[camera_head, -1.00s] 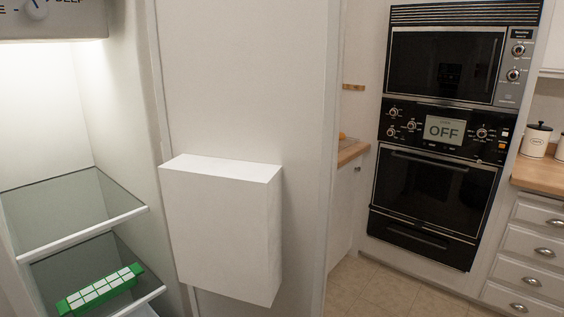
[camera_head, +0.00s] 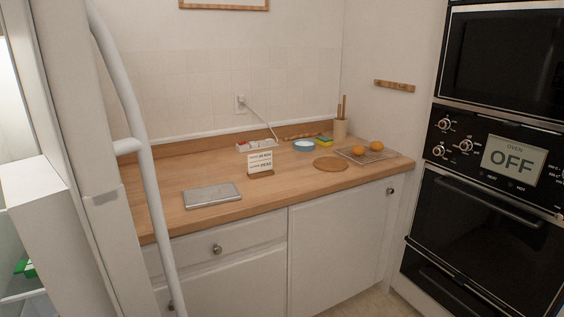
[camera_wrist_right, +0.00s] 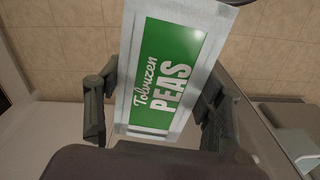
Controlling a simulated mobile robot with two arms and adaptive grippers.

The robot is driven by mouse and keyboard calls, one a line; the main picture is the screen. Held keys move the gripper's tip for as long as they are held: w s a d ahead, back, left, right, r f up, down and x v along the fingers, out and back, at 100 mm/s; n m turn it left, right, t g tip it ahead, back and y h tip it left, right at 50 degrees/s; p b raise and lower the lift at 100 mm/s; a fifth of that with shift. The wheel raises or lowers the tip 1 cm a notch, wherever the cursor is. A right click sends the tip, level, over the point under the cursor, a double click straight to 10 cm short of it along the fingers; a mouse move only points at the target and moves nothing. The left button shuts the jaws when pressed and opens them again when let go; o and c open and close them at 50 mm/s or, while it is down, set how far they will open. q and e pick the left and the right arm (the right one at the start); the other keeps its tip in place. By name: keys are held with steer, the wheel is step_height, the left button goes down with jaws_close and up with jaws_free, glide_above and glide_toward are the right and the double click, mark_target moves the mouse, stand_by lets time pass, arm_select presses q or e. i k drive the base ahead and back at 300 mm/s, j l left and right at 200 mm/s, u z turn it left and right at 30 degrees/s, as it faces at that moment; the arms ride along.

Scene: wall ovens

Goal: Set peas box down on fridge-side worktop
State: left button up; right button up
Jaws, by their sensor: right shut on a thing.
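The peas box (camera_wrist_right: 168,75), green and white with "PEAS" lettering, is in the right wrist view. My right gripper (camera_wrist_right: 160,105) is shut on it, with one dark finger on each side. Neither the box nor my right gripper shows in the head view. The wooden worktop (camera_head: 240,208) is in the middle of the head view, beside the open fridge. My left gripper is not in view.
On the worktop are a grey metal slab (camera_head: 212,194), a small sign (camera_head: 260,162), a round board (camera_head: 330,164), a blue dish (camera_head: 304,145) and oranges on a tray (camera_head: 383,155). The fridge door handle (camera_head: 140,147) stands in front at left. The wall oven (camera_head: 490,160) is at right.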

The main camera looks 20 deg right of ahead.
mark_target(298, 172)
steer(key=i+l, duration=0.2)
steer(key=l, duration=0.15)
steer(key=i+l+u, duration=0.1)
steer(key=l, duration=0.25)
steer(key=i+l, duration=0.3)
steer(key=i+l+u, duration=0.1)
steer(key=l, duration=0.35)
steer(key=i+l, duration=0.25)
steer(key=i+l+u, duration=0.1)
steer(key=i+l, duration=0.25)
steer(key=i, duration=0.2)
